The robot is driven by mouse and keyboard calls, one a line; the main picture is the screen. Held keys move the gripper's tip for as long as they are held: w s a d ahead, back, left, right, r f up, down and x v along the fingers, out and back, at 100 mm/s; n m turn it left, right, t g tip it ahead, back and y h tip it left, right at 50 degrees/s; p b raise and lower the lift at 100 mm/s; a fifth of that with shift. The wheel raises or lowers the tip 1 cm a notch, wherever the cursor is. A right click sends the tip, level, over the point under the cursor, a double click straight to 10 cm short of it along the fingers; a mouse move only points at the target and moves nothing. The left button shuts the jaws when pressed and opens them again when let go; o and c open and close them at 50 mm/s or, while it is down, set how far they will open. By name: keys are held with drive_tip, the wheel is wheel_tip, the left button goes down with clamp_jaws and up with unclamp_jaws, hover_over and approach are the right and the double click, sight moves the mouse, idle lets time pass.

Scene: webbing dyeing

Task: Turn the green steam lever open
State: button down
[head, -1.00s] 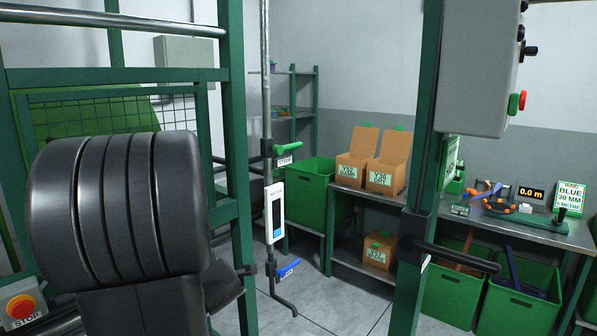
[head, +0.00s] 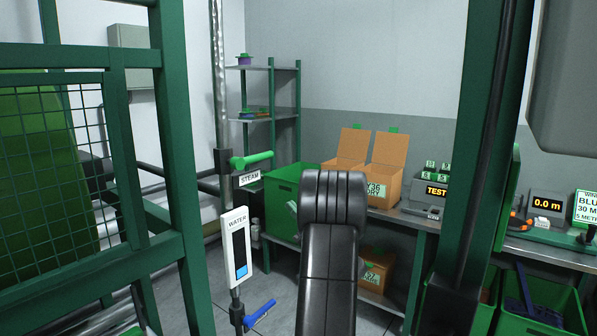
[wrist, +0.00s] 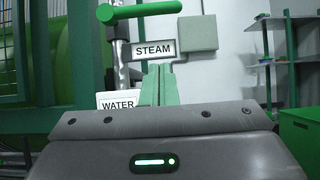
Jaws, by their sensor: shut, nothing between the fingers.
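The green steam lever (head: 251,159) points right, roughly level, from its valve on a vertical pipe (head: 220,80) in the head view. A STEAM label (head: 249,178) hangs just below it. In the wrist view the lever (wrist: 140,11) lies across the top edge, with the STEAM label (wrist: 153,50) under it. My gripper (wrist: 159,72) shows there with its green fingers shut and empty. The fingertips appear below the lever, in front of the STEAM label's lower edge, apart from the lever. In the head view my black arm hides the fingers.
A white WATER gauge (head: 236,250) and a blue lever (head: 260,312) are lower on the pipework. A green mesh guard (head: 60,150) stands left and a green post (head: 480,150) right. A green bin (head: 283,190) and orange boxes (head: 388,165) stand behind.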

sight(259, 157)
drive_tip(key=r+p+x, duration=0.1)
drive_tip(key=p+x, duration=0.2)
drive_tip(key=x, duration=0.3)
drive_tip(key=s+d+r+p+x, duration=0.1)
drive_tip(key=p+x, duration=0.2)
drive_tip(key=x, duration=0.3)
drive_tip(key=shift+w+r, duration=0.2)
drive_tip(key=shift+r, duration=0.3)
drive_tip(key=shift+f+n+b, duration=0.2)
drive_tip(key=shift+n+b, duration=0.2)
drive_tip(key=shift+b, duration=0.75)
drive_tip(key=shift+r+g+y+b, duration=0.1)
drive_tip(key=shift+g+y+b, duration=0.2)
drive_tip(key=shift+b, duration=0.15)
drive_tip(key=shift+r+n+b, duration=0.2)
drive_tip(key=shift+n+b, duration=0.1)
drive_tip(key=shift+b, duration=0.15)
